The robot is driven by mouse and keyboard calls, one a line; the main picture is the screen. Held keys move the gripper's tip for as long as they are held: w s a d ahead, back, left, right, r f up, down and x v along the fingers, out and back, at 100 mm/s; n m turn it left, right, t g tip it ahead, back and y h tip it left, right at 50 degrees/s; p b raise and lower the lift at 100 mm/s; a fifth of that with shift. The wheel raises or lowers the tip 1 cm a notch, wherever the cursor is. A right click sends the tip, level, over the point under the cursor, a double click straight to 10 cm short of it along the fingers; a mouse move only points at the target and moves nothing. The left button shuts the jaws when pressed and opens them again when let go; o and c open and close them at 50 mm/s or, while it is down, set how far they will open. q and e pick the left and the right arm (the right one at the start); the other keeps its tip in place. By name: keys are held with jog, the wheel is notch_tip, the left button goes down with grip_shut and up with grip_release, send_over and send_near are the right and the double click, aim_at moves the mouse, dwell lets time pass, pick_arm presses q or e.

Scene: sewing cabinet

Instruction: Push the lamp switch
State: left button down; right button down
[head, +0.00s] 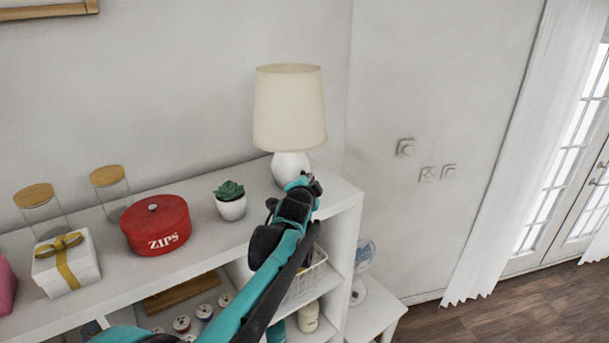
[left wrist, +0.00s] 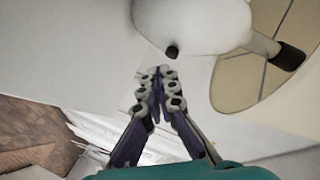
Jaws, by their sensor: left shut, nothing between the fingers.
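The lamp stands upright on top of the white cabinet, with a cream shade (head: 289,108) and a rounded white base (head: 289,166). In the left wrist view the white lamp base (left wrist: 195,22) is at the top, and a small black knob, which looks like the lamp switch (left wrist: 172,51), sticks out of it. My left gripper (head: 306,186) is in front of the base in the head view. In the left wrist view its fingers (left wrist: 159,78) are shut and empty, with their tips just below the knob; contact cannot be told. My right gripper is not in view.
On the cabinet top (head: 263,195), left of the lamp, stand a succulent pot (head: 231,207), a red ZIPS tin (head: 156,227), a gift box (head: 66,268) and glass jars (head: 112,190). A small fan (head: 362,270) stands on a lower white table at right. Wall switches (head: 428,174) are behind.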

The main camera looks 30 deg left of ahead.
pick_arm(q)
jog(key=d, duration=0.1)
jog(key=s+d, duration=0.1)
jog(key=d, duration=0.1)
jog(key=s+d, duration=0.1)
jog(key=d, duration=0.1)
jog(key=shift+s+d+p, duration=0.1)
jog(key=shift+p, duration=0.2)
jog(key=s+d+f+n+g+h, duration=0.35)
jog(key=s+d+f, duration=0.55)
jog(key=s, duration=0.4)
jog(key=s+d+f+n+g+h, duration=0.35)
jog(key=s+d+f, duration=0.6)
jog(key=s, duration=0.45)
notch_tip(320, 180, down, 31)
jog(key=y+b, duration=0.1)
jog(key=b, duration=3)
jog(key=shift+w+d, duration=0.1)
